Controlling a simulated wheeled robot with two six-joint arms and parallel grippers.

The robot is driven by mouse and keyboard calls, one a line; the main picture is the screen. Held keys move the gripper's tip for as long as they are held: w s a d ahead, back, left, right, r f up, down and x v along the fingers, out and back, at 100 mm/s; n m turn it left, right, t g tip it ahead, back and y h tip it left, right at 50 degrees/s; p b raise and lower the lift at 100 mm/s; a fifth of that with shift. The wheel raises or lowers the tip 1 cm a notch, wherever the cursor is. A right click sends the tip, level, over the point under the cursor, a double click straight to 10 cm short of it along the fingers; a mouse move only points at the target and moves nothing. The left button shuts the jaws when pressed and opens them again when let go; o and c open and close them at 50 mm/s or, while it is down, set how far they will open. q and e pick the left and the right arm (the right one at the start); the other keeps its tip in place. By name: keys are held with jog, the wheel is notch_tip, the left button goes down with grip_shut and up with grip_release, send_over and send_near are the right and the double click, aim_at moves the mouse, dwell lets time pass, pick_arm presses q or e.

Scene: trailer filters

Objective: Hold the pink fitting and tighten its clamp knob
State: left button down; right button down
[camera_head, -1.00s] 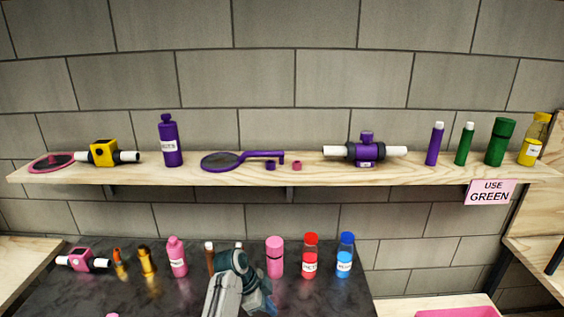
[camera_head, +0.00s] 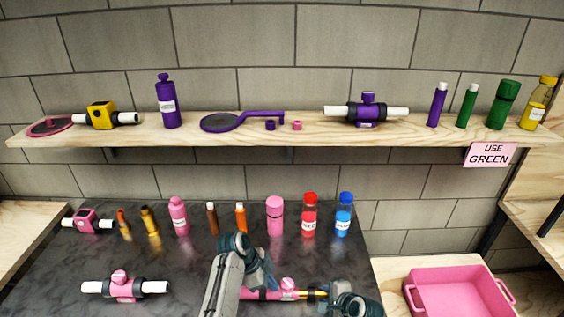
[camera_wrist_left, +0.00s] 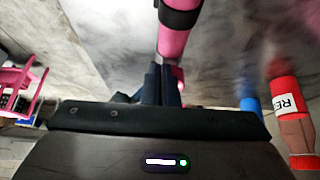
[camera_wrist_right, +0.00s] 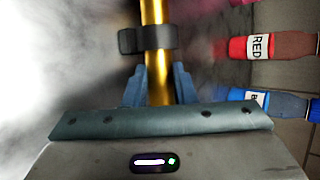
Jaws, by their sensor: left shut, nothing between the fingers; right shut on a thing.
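A pink fitting with a round pink knob (camera_head: 288,284) lies low in the middle of the head view. A pink tube (camera_wrist_left: 178,40) with a black collar leaves its left side, and a gold tube (camera_wrist_right: 152,60) with a black collar leaves its right. My right gripper (camera_wrist_right: 158,85) is shut around the gold tube. My left gripper (camera_wrist_left: 168,82) is shut and empty, its fingertips by the pink tube's end; contact is unclear. My left forearm partly hides this fitting in the head view. Another pink fitting with white pipe ends (camera_head: 122,286) rests on the dark table to the left.
Several bottles and tubes, including a red-capped bottle (camera_head: 309,215) and a blue-capped bottle (camera_head: 344,215), stand along the table's back. A pink crate (camera_head: 458,271) is at right. A shelf (camera_head: 200,148) above bears more parts, with a "USE GREEN" sign (camera_head: 490,155).

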pick_arm(q)
jog(key=shift+f, duration=0.15)
jog(key=shift+w+d, duration=0.1)
jog(key=shift+d, duration=0.2)
dwell(0.6)
jog(key=shift+w, duration=0.25)
jog(key=shift+w+a, duration=0.1)
jog(key=shift+w, duration=0.4)
pick_arm(e)
jog(key=shift+a, duration=0.1)
pick_arm(q)
jog(key=shift+w, duration=0.4)
jog(key=shift+w+a, duration=0.1)
jog(key=shift+a, duration=0.15)
notch_tip(320, 180, up, 6)
dwell(0.4)
